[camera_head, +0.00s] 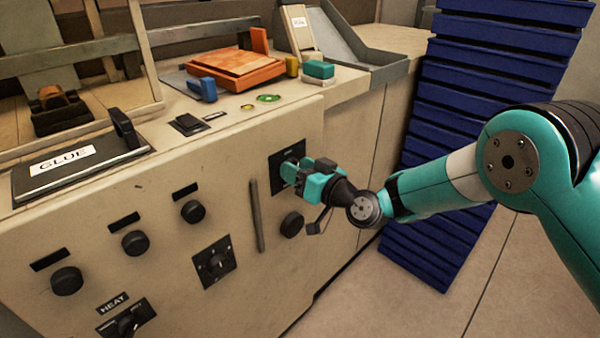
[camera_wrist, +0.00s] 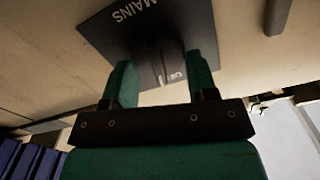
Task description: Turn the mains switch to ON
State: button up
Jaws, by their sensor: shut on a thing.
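The mains switch is a dark rotary knob (camera_wrist: 158,62) on a black square plate labelled MAINS (camera_wrist: 110,28), seen in the wrist view. The letters beside the knob are partly hidden and I cannot read its setting for certain. In the head view the black plate (camera_head: 276,178) is on the upper right of the machine's front panel, and my gripper covers the knob there. My gripper (camera_head: 293,172) reaches the plate from the right. In the wrist view its two green fingers (camera_wrist: 160,85) stand on either side of the knob, shut on it.
Below the plate is a round black knob (camera_head: 292,224), with a vertical handle bar (camera_head: 257,216) to its left. Other knobs and the HEAT switch (camera_head: 126,320) sit lower left. Stacked blue trays (camera_head: 470,110) stand right, behind my arm. Open floor (camera_head: 500,275) lies at lower right.

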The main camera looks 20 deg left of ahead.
jog(key=shift+w+f+m, duration=0.15)
jog(key=shift+m, duration=3.6)
jog(key=shift+w+f+m, duration=0.1)
jog(key=shift+m, duration=3.65)
jog(key=o, duration=0.9)
jog(key=shift+f, duration=0.15)
jog(key=shift+d, duration=0.1)
